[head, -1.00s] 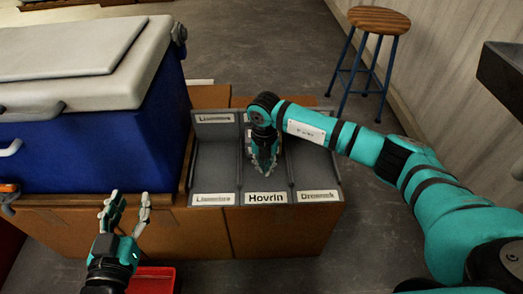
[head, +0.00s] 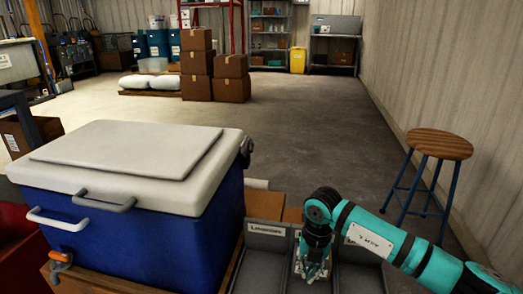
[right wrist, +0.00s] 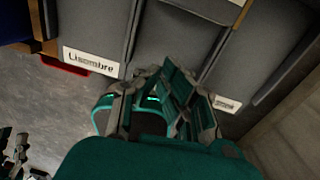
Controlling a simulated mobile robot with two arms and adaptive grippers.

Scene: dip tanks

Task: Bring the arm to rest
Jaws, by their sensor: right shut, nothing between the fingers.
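My right gripper (head: 312,268) points down over the middle bay of a grey three-bay tray (head: 358,278) at the bottom of the head view. Its fingers are shut with nothing between them. In the right wrist view the gripper (right wrist: 165,98) shows over the tray's front edge, near the label "Lisombre" (right wrist: 90,62). I cannot tell whether it touches the tray. My left gripper is out of the head view; a dark piece with pale fingers at the lower left of the right wrist view looks like part of it (right wrist: 14,152).
A blue cooler (head: 160,225) with a white lid stands close left of the tray. A stool (head: 436,146) stands to the right near the wall. Stacked cartons (head: 214,72) and shelves are far back. The floor between is clear.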

